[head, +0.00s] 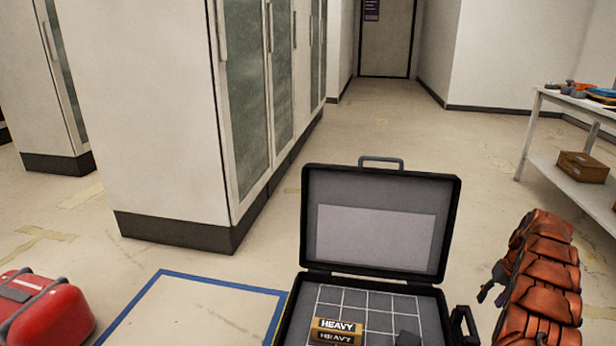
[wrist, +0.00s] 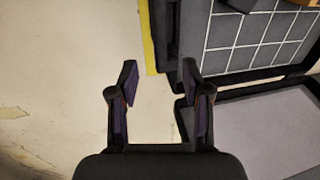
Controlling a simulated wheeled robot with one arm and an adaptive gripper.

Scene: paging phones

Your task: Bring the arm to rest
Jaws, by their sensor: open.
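My gripper (wrist: 158,82) shows in the wrist view with its two fingers apart and nothing between them. Pale floor lies beneath the gap. The right finger overlaps the edge of the open black case (wrist: 165,50) in the picture; I cannot tell how far above it the finger is. My gripper does not show in the head view.
The open case (head: 452,225) holds a box marked HEAVY (head: 337,330) on its gridded base. A red case (head: 45,312) lies at left, an orange bag (head: 540,285) at right. White cabinets (head: 165,110) stand left, a shelf table (head: 568,178) right. The aisle floor (head: 385,125) is clear.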

